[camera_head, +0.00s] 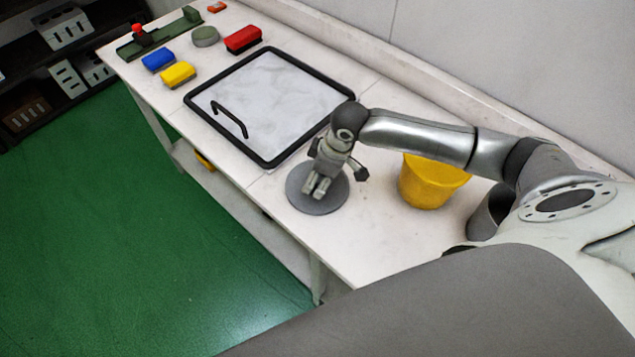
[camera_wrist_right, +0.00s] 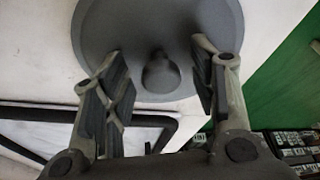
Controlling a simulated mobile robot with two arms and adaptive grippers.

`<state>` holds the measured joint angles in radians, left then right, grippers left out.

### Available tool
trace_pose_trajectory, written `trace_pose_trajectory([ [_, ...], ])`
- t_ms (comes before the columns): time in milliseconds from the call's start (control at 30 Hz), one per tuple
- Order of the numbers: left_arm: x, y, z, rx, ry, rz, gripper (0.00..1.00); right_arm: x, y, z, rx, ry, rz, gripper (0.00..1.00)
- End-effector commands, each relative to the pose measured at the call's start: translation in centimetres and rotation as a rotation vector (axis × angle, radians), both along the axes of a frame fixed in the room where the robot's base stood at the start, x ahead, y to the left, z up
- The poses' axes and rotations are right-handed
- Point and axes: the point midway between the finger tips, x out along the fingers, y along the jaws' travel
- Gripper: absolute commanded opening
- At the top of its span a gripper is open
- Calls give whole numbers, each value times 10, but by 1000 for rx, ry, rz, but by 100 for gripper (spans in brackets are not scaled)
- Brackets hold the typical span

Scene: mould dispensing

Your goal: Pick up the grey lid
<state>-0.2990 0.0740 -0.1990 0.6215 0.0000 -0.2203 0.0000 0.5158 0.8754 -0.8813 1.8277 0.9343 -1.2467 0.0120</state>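The grey lid (camera_head: 333,202) is a flat round disc lying on the white table near its front edge, just right of the black-framed tray. My right gripper (camera_head: 316,188) is above the lid, pointing down at it, and covers its middle in the head view. In the right wrist view, the lid (camera_wrist_right: 205,25) has a rounded knob (camera_wrist_right: 160,74) at its centre. My right gripper's fingers (camera_wrist_right: 158,78) are spread with the knob between them, and gaps show on both sides. My left gripper is not in view.
A yellow bucket (camera_head: 428,185) stands right of the lid, under my right arm. The black-framed tray (camera_head: 268,161) with a black handle-like bar (camera_head: 230,120) lies left. Blue (camera_head: 158,60), yellow (camera_head: 178,75) and red (camera_head: 243,39) blocks sit at the far end. The table's front edge is close.

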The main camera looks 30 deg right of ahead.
Motion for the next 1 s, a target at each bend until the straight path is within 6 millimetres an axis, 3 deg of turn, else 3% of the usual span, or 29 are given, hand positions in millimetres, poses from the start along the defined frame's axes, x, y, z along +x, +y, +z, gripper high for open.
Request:
trace_pose_trajectory([
  [33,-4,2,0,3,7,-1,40,0,0,0,0,0,0,44],
  [367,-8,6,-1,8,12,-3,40,0,0,0,0,0,0,4],
  [767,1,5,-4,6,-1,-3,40,1,0,8,0,-2,1,4],
  [933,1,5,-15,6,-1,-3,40,1,0,32,1,-5,1,4],
  [1000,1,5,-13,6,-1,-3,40,-9,2,41,0,-1,2,4],
])
